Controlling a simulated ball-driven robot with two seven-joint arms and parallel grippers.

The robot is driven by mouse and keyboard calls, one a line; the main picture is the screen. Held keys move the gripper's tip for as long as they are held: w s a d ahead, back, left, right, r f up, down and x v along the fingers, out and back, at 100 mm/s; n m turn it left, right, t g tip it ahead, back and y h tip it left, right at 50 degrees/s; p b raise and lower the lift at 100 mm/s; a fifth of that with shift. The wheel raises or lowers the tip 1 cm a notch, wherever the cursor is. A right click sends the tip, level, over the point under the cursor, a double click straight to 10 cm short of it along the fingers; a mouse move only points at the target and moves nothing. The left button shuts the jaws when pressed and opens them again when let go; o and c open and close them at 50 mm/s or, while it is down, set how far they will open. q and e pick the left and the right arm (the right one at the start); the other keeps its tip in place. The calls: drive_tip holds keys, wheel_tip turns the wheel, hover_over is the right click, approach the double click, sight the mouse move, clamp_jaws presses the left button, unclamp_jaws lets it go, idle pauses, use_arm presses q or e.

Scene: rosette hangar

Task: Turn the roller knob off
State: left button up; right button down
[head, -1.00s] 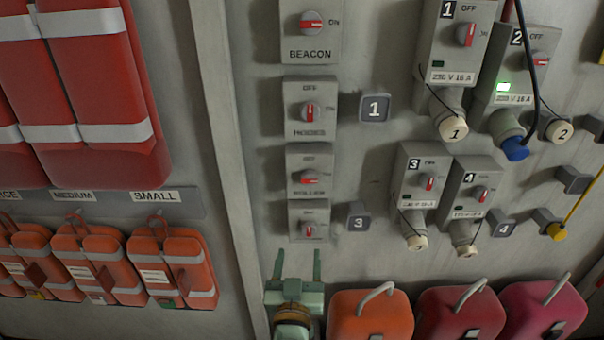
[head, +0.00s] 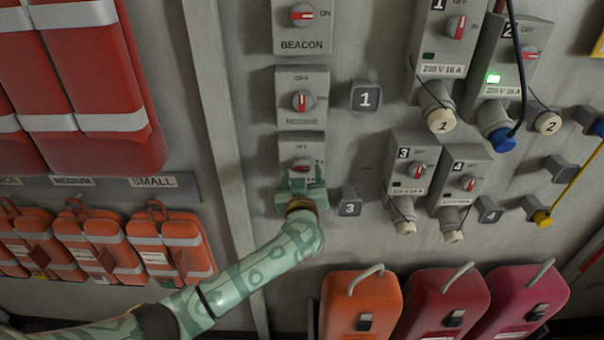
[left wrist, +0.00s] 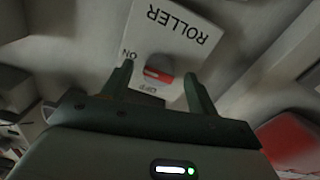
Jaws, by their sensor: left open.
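The roller switch box (head: 288,147) is on the grey wall, third down in a column. Its red knob (head: 302,166) shows just above my left gripper (head: 300,183), which covers the box's lower part and label. In the left wrist view the ROLLER label (left wrist: 178,20) is upside down. There the red knob (left wrist: 158,74) lies between the two fingers of my open left gripper (left wrist: 159,72). Its bar looks roughly level, towards the ON mark, with OFF on the other side. I cannot tell whether the fingers touch it. My right gripper is out of view.
The beacon box (head: 284,33) and another switch box (head: 288,82) sit above. Square plates 1 (head: 365,96) and 3 (head: 350,202) are close on the right. Red and orange cases (head: 360,312) stand below.

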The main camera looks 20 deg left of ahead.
use_arm(q)
drive_tip(key=shift+w+a, duration=0.15)
drive_tip(key=shift+w, duration=0.45)
drive_tip(key=c, duration=1)
